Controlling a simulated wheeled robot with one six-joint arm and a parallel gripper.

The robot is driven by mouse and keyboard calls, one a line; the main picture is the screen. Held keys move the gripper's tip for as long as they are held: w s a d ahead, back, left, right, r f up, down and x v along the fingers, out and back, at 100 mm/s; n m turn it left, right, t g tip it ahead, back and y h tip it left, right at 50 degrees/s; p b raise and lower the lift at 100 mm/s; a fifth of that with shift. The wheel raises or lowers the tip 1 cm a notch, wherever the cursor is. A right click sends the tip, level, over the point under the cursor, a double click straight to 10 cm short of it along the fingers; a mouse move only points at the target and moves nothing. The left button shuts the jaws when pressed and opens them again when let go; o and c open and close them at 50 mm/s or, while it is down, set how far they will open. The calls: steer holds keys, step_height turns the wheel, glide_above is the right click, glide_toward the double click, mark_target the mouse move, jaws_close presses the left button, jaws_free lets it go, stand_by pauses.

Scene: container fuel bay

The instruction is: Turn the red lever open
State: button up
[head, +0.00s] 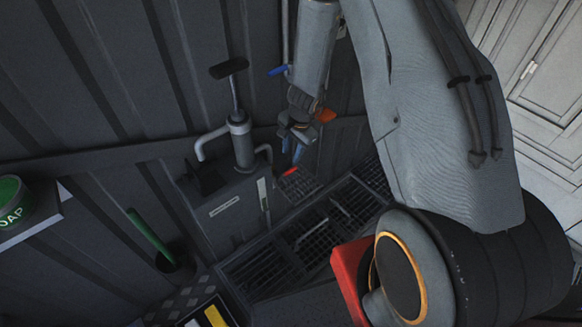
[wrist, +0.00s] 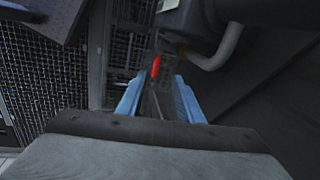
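A small red lever (head: 290,171) shows low beside the grey hand pump, just below my fingertips. In the wrist view the red lever (wrist: 155,67) stands upright in the picture, beyond the fingertips and roughly between them, apart from both. My gripper (head: 292,150) points down beside the pump. In the wrist view my gripper (wrist: 157,88) has its two blue fingers spread with nothing between them. What the lever is mounted on is hard to make out.
The hand pump (head: 241,145) with bent pipes stands left of my gripper; a pale pipe (wrist: 222,50) shows close right of the lever. A blue handle (head: 278,70) is on the wall pipe. Metal grating (head: 262,272) lies below. A green-handled item (head: 150,235) stands left.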

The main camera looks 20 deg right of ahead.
mark_target(290, 170)
steer(key=shift+m, duration=0.6)
steer(key=shift+d+x, duration=0.15)
steer(key=shift+x, duration=1.7)
steer(key=shift+d+x, duration=0.15)
steer(key=shift+x, duration=1.7)
steer(key=shift+d+x, duration=0.2)
steer(key=shift+x, duration=1.6)
steer(key=shift+d, duration=0.1)
jaws_close()
